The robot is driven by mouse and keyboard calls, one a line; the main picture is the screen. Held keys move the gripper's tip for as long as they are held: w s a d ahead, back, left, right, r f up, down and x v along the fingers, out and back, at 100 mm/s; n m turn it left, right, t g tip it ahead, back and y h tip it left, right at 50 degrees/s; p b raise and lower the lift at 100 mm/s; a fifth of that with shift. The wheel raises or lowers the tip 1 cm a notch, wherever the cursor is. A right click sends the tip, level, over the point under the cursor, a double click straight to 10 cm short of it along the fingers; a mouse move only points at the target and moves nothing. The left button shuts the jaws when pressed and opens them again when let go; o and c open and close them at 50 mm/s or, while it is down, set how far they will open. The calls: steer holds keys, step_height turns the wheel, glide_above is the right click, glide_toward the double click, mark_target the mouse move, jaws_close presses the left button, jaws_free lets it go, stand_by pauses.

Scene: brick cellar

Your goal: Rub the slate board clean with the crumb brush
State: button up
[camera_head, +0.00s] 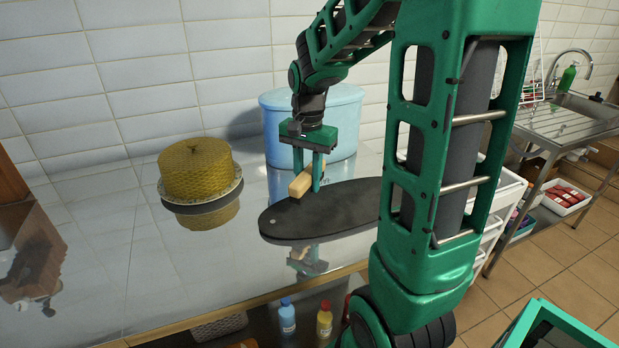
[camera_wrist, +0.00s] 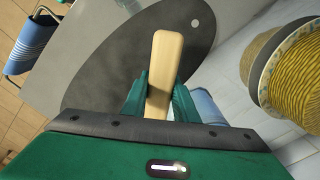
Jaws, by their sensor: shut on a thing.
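The slate board (camera_head: 335,216) is a dark oval lying on the shiny metal counter. Its left end with a small pale dot shows clearly; my arm hides its right end. In the wrist view the slate board (camera_wrist: 120,50) shows a greyish, dusty-looking surface. My gripper (camera_head: 310,180) points down over the back edge of the board, shut on the crumb brush (camera_head: 299,184). The brush shows a pale wooden body, also seen between the fingers in the wrist view (camera_wrist: 163,70). Its bristles are not visible, and I cannot tell whether it touches the board.
A light blue lidded tub (camera_head: 345,130) stands close behind my gripper. The counter's front left (camera_head: 90,270) is clear. Bottles (camera_head: 287,316) stand below the counter. A sink (camera_head: 575,110) is at the right.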

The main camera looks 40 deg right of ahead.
steer(key=shift+r, duration=1.4)
